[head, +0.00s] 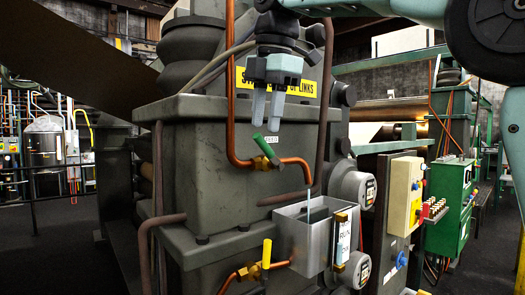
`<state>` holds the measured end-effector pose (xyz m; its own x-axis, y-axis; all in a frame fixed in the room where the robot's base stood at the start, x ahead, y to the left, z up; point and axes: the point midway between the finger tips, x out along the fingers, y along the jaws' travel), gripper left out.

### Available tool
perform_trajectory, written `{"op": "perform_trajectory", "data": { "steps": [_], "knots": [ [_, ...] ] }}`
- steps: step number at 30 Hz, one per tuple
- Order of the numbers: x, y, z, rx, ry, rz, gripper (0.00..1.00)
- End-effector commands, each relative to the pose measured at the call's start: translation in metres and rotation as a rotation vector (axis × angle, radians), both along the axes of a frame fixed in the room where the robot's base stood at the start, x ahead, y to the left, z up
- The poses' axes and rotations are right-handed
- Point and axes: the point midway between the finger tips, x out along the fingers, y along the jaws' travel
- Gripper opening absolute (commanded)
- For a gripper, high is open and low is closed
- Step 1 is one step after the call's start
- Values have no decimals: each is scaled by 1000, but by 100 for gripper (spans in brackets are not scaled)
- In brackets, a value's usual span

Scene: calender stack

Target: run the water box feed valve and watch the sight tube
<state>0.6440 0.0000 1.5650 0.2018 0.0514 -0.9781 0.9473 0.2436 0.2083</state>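My gripper (266,117) points down, its two pale fingertips apart with nothing between them. It hangs just above a green lever handle (259,143) on a brass valve (268,162) in a copper pipe; they look apart in the picture, but depth is hard to judge. The handle is tilted. The pipe ends above an open metal water box (290,241). A thin pale-blue streak (308,204) runs from the pipe end into the box. The sight tube (343,241), with brass fittings and a label, is on the box's right side; its level is too small to read.
A second brass valve with a yellow handle (266,254) sits on a lower pipe. Round gauges (355,188) stand right of the box. A cream control box (405,195) and green cabinet (450,205) are further right. A yellow sign (302,86) is behind my gripper.

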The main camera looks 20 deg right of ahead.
Motion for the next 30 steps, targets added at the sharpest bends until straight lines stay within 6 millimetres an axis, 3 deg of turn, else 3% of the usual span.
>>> {"op": "perform_trajectory", "data": {
  "steps": [3, 9, 21, 22, 26, 30],
  "knots": [
    [4, 2, -23, 0, 2, 1, 37],
    [10, 3, -47, 0, 1, 0, 37],
    [12, 3, -55, 0, -1, -1, 37],
    [12, 3, -55, 0, -1, -1, 34],
    [12, 3, -55, 0, -1, -1, 0],
    [11, 3, -55, 0, -1, -1, 0]
  ]
}}
